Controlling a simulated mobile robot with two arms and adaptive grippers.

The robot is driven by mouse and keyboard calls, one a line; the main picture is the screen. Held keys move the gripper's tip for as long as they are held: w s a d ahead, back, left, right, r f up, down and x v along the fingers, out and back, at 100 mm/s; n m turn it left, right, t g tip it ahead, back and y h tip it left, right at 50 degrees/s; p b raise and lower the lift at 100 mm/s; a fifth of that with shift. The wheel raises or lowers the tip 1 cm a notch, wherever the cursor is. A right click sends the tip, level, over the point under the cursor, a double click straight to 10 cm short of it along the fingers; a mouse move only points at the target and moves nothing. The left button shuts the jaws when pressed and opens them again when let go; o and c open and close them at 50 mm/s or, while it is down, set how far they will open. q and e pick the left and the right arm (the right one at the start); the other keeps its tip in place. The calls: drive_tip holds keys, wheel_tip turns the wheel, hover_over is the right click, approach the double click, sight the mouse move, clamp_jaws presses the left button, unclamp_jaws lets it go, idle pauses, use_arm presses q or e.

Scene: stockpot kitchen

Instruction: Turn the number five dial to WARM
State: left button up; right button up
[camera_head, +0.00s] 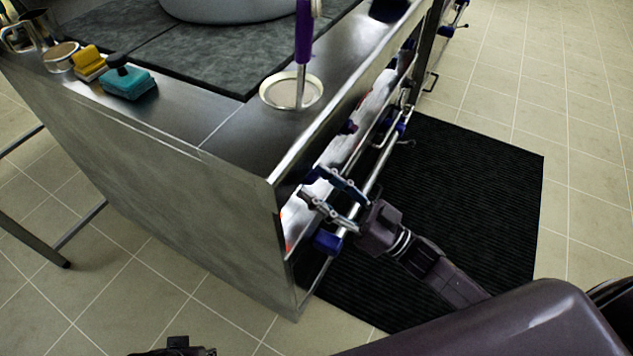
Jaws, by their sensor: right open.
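My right gripper (314,186) reaches in from the lower right to the front panel of the steel counter. Its two fingers are apart, one above the other, and point left at the panel's near end. A dark knob (348,127) shows on the white control panel (374,108), farther along and beyond the gripper. The panel is seen at a steep slant, so I cannot read any number or the WARM mark. The gripper covers part of the near panel, and I cannot tell whether it touches a dial. Only a small dark part of my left gripper (180,346) shows at the bottom edge.
A metal rail with a blue end cap (327,242) runs along the front, close to my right gripper. On top stand a round white dish (291,91) with a purple-handled utensil (304,40), sponges (128,83) and a large pot (230,8). A black mat (480,180) lies on the floor.

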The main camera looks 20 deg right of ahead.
drive_tip(key=shift+w+a+r, duration=0.15)
drive_tip(key=shift+w+a, duration=0.1)
drive_tip(key=c, duration=1.1)
drive_tip(key=shift+n, duration=0.5)
use_arm(q)
drive_tip(key=shift+w+f, duration=0.15)
drive_tip(key=shift+f, duration=0.35)
use_arm(e)
drive_tip(key=n+g, duration=0.2)
drive_tip(key=n, duration=0.2)
drive_tip(key=n+g+y, duration=0.1)
drive_tip(key=n+g, duration=0.1)
drive_tip(key=n, duration=0.3)
drive_tip(key=n+g+y, duration=0.1)
drive_tip(key=n+g, duration=0.1)
drive_tip(key=n, duration=0.2)
drive_tip(key=shift+w+d+r+n+g, duration=0.25)
drive_tip(key=shift+w+d+n+g, duration=0.05)
drive_tip(key=shift+w+d+n, duration=0.1)
use_arm(q)
drive_tip(key=shift+s+f, duration=0.2)
drive_tip(key=shift+f, duration=0.05)
